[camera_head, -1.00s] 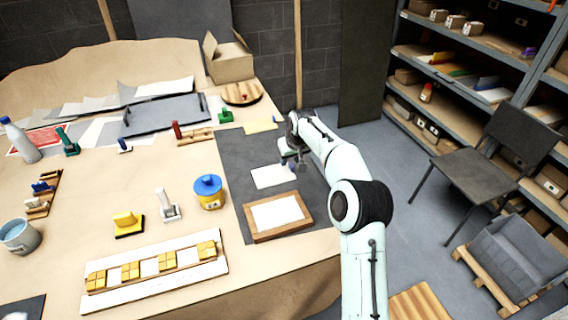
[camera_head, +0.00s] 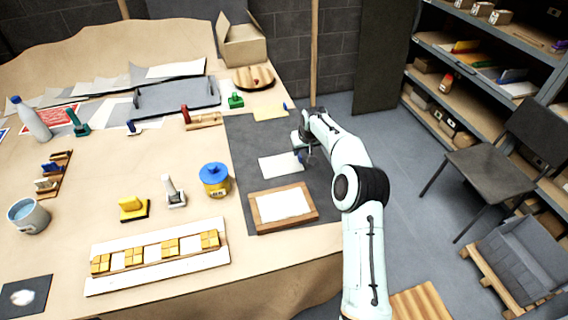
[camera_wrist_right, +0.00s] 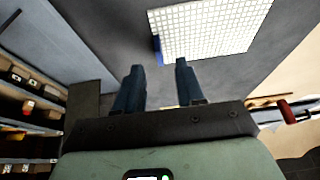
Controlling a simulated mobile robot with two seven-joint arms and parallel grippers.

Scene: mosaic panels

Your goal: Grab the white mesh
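The white mesh (camera_head: 279,166) lies flat on the dark grey mat (camera_head: 240,143). In the right wrist view it is a white gridded sheet (camera_wrist_right: 212,28) with a blue tab (camera_wrist_right: 157,48) on its near left edge. My right gripper (camera_head: 304,152) is just to the right of the mesh in the head view, close to the tab. In the wrist view its two dark blue fingers (camera_wrist_right: 159,66) are apart, with nothing between them, pointing toward the mesh's tabbed side. Whether a fingertip touches anything cannot be told. My left gripper is not in view.
A wooden frame with a white inset (camera_head: 256,215) lies in front of the mesh. A shelf (camera_head: 480,75) and a chair (camera_head: 492,170) stand off the table at right.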

